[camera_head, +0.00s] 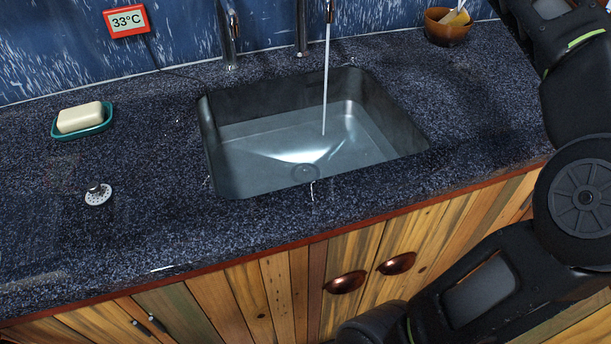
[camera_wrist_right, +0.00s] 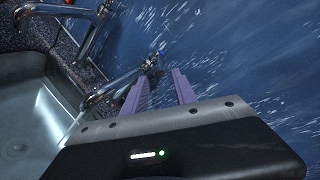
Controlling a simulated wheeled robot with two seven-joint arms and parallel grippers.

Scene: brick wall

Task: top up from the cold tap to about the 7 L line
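The sink (camera_head: 215,172) is set into the dark counter and holds shallow, clear water (camera_head: 350,150); no litre marks are readable. A thin stream (camera_head: 326,70) falls from a chrome spout (camera_head: 330,10) into the water. Two chrome tap posts stand behind the sink, a left one (camera_head: 228,40) and a right one (camera_head: 303,35); their tops are cut off. In the right wrist view, my right gripper (camera_wrist_right: 161,76) has its purple fingers apart with nothing between them. A small part with a blue mark (camera_wrist_right: 161,49) lies just beyond the fingertips. My left gripper is out of view.
A red thermometer display (camera_head: 127,21) reads 33°C. A soap bar (camera_head: 80,117) rests in a teal dish (camera_head: 98,129). A metal strainer plug (camera_head: 98,195) lies on the counter. A brown bowl (camera_head: 447,27) stands at the back right. The front left counter is clear.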

